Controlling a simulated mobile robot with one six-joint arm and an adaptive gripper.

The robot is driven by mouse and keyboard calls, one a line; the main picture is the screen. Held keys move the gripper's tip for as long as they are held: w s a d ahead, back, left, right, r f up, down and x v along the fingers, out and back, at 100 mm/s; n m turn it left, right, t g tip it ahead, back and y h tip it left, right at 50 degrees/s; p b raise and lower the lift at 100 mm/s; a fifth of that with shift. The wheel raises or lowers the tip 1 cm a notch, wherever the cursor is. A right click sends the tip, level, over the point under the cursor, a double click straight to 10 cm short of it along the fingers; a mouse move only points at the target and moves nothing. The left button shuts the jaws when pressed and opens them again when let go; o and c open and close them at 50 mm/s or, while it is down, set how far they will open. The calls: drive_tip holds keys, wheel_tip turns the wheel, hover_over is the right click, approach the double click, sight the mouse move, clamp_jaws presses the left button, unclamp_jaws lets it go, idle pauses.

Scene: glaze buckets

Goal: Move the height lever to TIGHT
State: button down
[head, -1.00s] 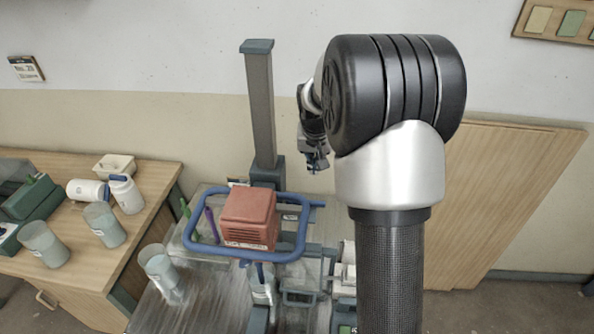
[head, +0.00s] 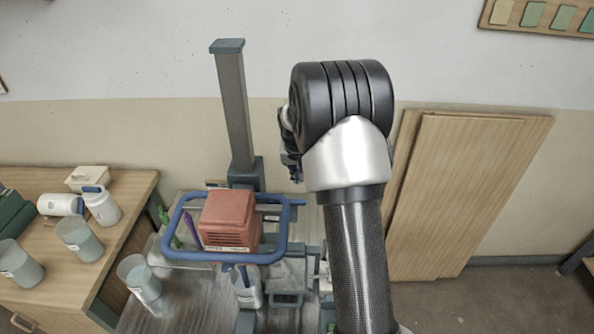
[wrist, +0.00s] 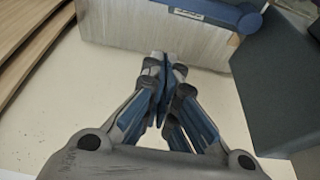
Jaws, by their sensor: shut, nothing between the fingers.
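The machine has a tall grey column (head: 233,110), a red motor housing (head: 229,219) and a blue tube frame (head: 284,238) around it. A blue bar (head: 279,199) sticks out at the right, near the column foot. In the wrist view a blue bar with a small label and a rounded end (wrist: 250,21) lies beyond my fingertips. I cannot tell for sure which part is the height lever, and no TIGHT mark is readable. My gripper (wrist: 166,62) is shut and empty, apart from the blue bar. In the head view my gripper (head: 295,173) is partly hidden behind my arm, right of the column.
A dark block (wrist: 278,85) stands close at the right in the wrist view. Glass buckets (head: 139,277) stand on the machine's table and on the wooden bench (head: 125,225) at the left. Wooden boards (head: 470,190) lean on the wall at the right. Open wall lies behind my gripper.

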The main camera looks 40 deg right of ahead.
drive_tip(key=f, duration=0.1)
drive_tip(key=s+a+f+b, duration=0.1)
drive_tip(key=s+f, duration=0.1)
drive_tip(key=shift+a+f, duration=0.3)
drive_tip(key=shift+f, duration=0.1)
drive_tip(key=shift+s, duration=0.1)
